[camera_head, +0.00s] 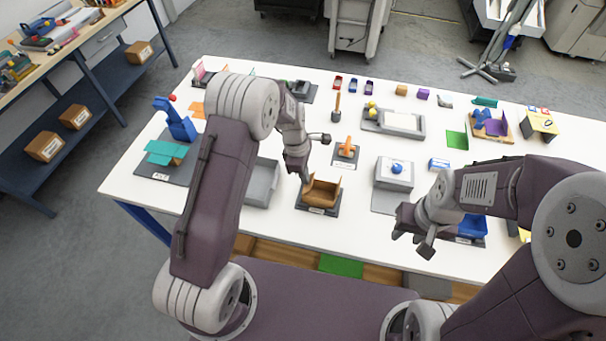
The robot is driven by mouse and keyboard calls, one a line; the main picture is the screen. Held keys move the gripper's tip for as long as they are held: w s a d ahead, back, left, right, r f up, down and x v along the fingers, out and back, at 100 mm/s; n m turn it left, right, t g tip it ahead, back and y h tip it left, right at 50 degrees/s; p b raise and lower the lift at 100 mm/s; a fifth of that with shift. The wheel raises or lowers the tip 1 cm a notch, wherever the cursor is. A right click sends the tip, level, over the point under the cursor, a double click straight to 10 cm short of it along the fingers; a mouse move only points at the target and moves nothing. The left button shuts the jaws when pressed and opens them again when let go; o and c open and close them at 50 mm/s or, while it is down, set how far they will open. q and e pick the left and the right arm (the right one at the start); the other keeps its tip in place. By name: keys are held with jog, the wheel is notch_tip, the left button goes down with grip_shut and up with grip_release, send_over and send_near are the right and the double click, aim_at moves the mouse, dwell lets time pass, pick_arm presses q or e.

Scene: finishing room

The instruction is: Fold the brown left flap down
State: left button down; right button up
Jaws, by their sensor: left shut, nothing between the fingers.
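A small brown box (322,198) stands on a dark labelled base near the front middle of the white table. Its brown left flap (307,189) appears raised and is partly hidden by my gripper. The right side of the box also stands up. My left gripper (305,180) is shut and empty, pointing down with its tip at the upper edge of the left flap. I cannot tell whether it touches. My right gripper (411,243) is open and empty over the table's front edge, to the right of the box.
A grey open bin (262,183) stands just left of the box. An orange-handled tool (348,149) on a dark base is behind it. A grey block with a blue ball (396,172) stands to its right. Some white table lies bare in front.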

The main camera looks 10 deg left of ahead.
aim_at(312, 180)
pick_arm(q)
jog(key=shift+d+f, duration=0.3)
jog(key=shift+d, duration=0.25)
jog(key=shift+d+f, duration=0.1)
dwell(0.3)
jog(key=shift+d+f, duration=0.35)
jog(key=shift+d, duration=0.05)
dwell(0.3)
jog(key=shift+d+f, duration=0.3)
jog(key=shift+f, duration=0.15)
jog(key=shift+r, duration=0.15)
